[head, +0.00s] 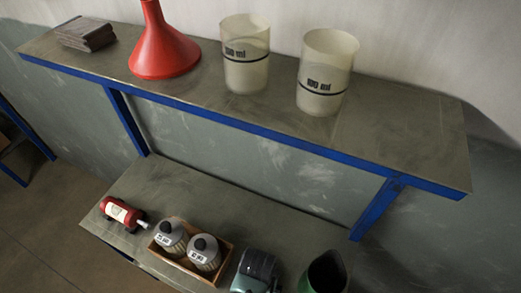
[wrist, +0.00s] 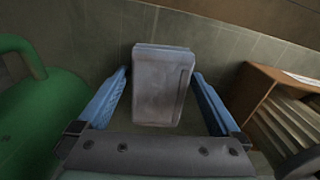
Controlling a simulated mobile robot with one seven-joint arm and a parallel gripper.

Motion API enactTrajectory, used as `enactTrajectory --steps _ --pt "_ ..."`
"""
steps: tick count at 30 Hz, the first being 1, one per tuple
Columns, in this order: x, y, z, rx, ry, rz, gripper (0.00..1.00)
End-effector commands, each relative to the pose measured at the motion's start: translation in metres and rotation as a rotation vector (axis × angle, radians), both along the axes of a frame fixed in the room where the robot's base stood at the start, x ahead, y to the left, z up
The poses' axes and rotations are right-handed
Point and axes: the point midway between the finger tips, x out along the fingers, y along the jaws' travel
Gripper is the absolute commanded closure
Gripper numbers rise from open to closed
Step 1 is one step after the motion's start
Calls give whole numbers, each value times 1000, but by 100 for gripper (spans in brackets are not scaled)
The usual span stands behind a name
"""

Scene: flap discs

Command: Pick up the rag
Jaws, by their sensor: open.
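A pale grey, box-like thing with rounded edges (wrist: 162,85) shows in the wrist view between the two blue fingers of my open gripper (wrist: 160,98). A gap shows on each side of it. I cannot tell for sure whether it is the rag. In the head view a dark grey-teal thing (head: 256,270) lies on the lower shelf between the wooden box and the green container; what it is is unclear. A brown, layered, folded stack (head: 86,33) that looks like cloth lies at the far left of the upper shelf.
A green container (wrist: 38,115) stands left of my gripper and a wooden box (wrist: 262,105) right of it. The upper shelf's right end is clear.

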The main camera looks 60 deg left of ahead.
Motion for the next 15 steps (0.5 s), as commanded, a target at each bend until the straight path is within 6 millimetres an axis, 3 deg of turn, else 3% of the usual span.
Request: enactTrajectory --steps 2,13,15 --pt "0 0 0 1 -1 0 0" --pt "0 0 1 1 -1 0 65" --pt "0 0 1 1 -1 0 68"
